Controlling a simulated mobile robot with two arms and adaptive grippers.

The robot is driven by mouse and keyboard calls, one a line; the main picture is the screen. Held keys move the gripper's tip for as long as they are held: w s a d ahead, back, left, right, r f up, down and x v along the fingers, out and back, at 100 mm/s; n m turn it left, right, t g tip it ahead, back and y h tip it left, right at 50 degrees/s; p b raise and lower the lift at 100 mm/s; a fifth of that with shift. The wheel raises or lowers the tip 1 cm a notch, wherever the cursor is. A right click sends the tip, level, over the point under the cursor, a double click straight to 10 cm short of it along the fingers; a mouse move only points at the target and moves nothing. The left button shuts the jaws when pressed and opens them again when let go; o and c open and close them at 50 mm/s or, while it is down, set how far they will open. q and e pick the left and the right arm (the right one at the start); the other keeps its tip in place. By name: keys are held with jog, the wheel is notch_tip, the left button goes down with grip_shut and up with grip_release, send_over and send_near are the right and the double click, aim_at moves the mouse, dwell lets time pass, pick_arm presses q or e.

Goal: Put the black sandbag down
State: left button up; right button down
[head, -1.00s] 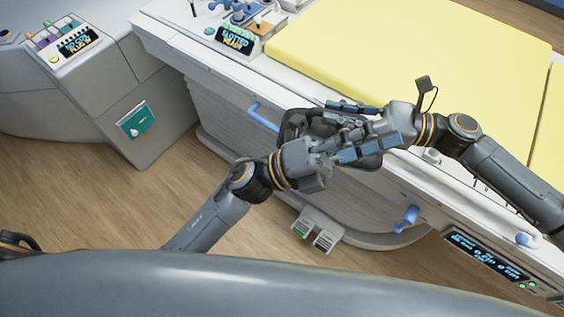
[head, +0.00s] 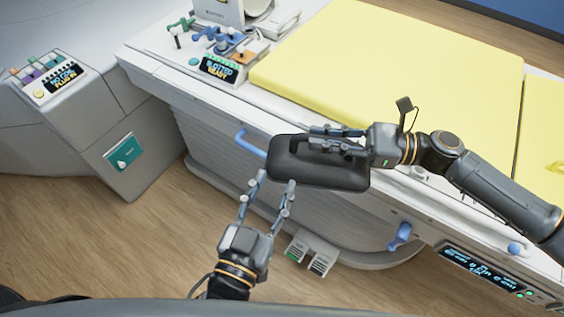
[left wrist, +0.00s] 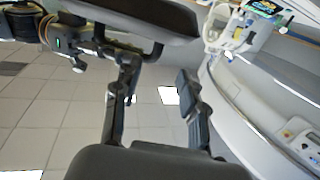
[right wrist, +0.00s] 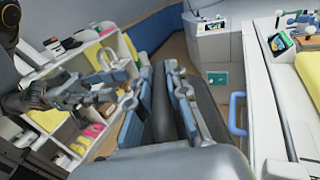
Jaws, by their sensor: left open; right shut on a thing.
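The black sandbag (head: 318,168) is a dark, rounded block with a handle along its upper edge. It hangs in front of the side of the bed in the head view. My right gripper (head: 322,136) is shut on its handle; the bag also shows between the fingers in the right wrist view (right wrist: 205,112). My left gripper (head: 268,188) is open and empty, just below the bag's lower left edge. The bag's dark underside (left wrist: 150,14) shows at the top of the left wrist view, beyond the open fingers.
The bed has a yellow pad (head: 400,75) and a blue side handle (head: 250,142). A device with coloured knobs (head: 220,55) stands at its far left. A grey cabinet (head: 75,110) is at left. Shelves (right wrist: 90,90) with coloured items show in the right wrist view. The wood floor is open.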

aim_at(292, 146)
pick_arm(q)
jog(key=x, duration=1.1)
jog(key=shift+w+d, duration=0.15)
pick_arm(e)
jog(key=shift+r, duration=0.2)
pick_arm(q)
grip_shut()
jog(key=shift+r, duration=0.3)
pick_arm(e)
jog(key=c, duration=1.4)
grip_release()
jog(key=shift+o, duration=1)
jog(key=shift+f, duration=0.15)
